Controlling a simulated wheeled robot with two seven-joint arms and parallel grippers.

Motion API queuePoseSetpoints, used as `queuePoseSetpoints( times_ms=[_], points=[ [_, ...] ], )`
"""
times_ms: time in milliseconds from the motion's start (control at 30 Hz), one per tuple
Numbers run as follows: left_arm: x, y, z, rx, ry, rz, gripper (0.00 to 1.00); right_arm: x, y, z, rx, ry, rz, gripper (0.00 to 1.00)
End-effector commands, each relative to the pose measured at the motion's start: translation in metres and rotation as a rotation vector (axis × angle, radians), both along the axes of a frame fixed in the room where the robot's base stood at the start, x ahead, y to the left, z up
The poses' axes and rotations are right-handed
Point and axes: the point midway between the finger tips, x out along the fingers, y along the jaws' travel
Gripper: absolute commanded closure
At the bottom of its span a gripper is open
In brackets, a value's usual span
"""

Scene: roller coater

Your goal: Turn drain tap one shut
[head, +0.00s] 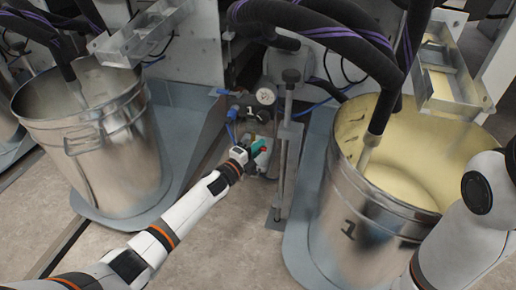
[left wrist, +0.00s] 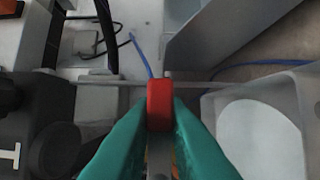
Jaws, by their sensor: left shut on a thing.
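The drain tap shows a red handle (left wrist: 159,100) in the left wrist view, between the green fingers of my left gripper (left wrist: 160,125). The fingers are shut on the red handle, one on each side. In the head view, my left gripper (head: 258,148) reaches in low between the two metal drums, and a bit of red shows at its fingertips. The tap's body is mostly hidden behind the fingers. My right arm (head: 470,220) comes in at the right edge of the head view; its gripper is out of view.
Another drum (head: 105,165) stands to the left. A gauge (head: 265,96) and a vertical metal post (head: 284,155) are close to the gripper. Black hoses (head: 340,40) hang above. The floor in front is clear.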

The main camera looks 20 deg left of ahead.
Motion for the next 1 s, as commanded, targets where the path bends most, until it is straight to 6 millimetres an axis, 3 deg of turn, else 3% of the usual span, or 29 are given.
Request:
queuePoseSetpoints(
  times_ms=[167, 200, 333, 733, 1000],
  points=[
    [-0.001, 0.000, -0.001, -0.002, 0.003, 0.000, 1.00, 0.000, 0.000, 0.000, 0.000, 0.000, 0.000, 0.64],
    [-0.001, 0.000, -0.001, -0.001, 0.003, 0.000, 0.85, 0.000, 0.000, 0.000, 0.000, 0.000, 0.000, 0.64],
    [0.000, 0.000, -0.001, 0.000, 0.002, 0.000, 0.65, 0.000, 0.000, 0.000, 0.000, 0.000, 0.000, 0.64],
    [-0.009, 0.004, 0.003, 0.001, 0.002, 0.000, 0.65, 0.000, 0.000, 0.010, 0.000, 0.000, 0.000, 0.64],
    [-0.058, 0.026, 0.005, -0.001, 0.005, 0.000, 0.65, 0.000, 0.000, 0.049, 0.000, 0.000, 0.000, 0.64]
  ],
)
